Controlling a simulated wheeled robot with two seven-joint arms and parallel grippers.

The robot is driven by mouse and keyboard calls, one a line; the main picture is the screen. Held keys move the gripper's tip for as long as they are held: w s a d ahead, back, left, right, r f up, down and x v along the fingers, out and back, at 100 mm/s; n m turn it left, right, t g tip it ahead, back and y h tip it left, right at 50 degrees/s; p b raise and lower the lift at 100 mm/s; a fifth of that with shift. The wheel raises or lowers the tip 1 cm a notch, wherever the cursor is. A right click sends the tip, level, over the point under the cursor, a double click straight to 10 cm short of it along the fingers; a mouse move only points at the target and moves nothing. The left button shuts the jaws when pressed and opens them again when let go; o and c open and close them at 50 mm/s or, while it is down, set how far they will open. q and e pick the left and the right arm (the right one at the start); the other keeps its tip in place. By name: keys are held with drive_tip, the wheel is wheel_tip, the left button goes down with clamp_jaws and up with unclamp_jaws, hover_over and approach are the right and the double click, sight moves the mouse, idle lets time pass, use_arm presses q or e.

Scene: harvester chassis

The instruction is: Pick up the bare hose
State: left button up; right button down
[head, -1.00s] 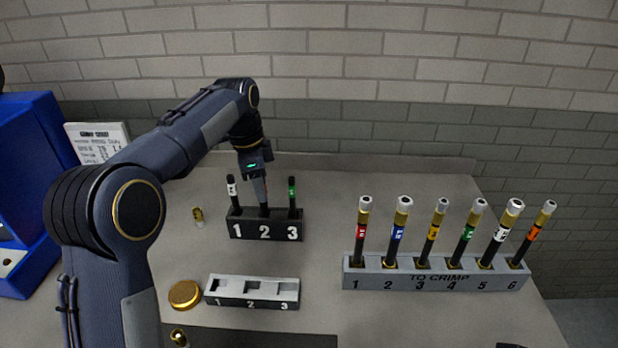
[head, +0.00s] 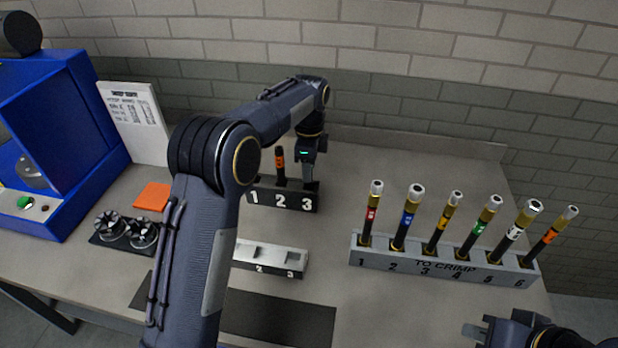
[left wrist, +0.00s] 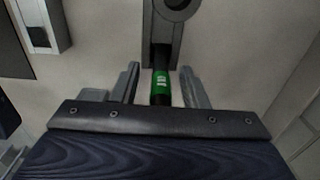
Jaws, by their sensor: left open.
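A black rack (head: 263,200) numbered 1 to 3 holds bare hoses without metal fittings. An orange-banded bare hose (head: 279,163) stands in slot 2. My left gripper (head: 309,176) points down over slot 3. In the left wrist view the open left gripper (left wrist: 160,80) has a green-banded bare hose (left wrist: 161,85) between its fingers, with a gap on each side. The gripper hides that hose in the head view. Slot 1's hose is not visible behind my arm. My right gripper (head: 482,331) shows at the bottom right, apart from the racks; its jaw opening is unclear.
A grey TO CRIMP rack (head: 440,265) holds several hoses with metal fittings on the right. A light numbered block (head: 275,258) sits in front of the black rack. A blue machine (head: 75,130), dies (head: 125,232) and an orange pad (head: 152,196) are on the left.

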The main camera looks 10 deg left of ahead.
use_arm(q)
drive_tip(key=shift+f, duration=0.3)
clamp_jaws()
drive_tip(key=shift+r, duration=0.1)
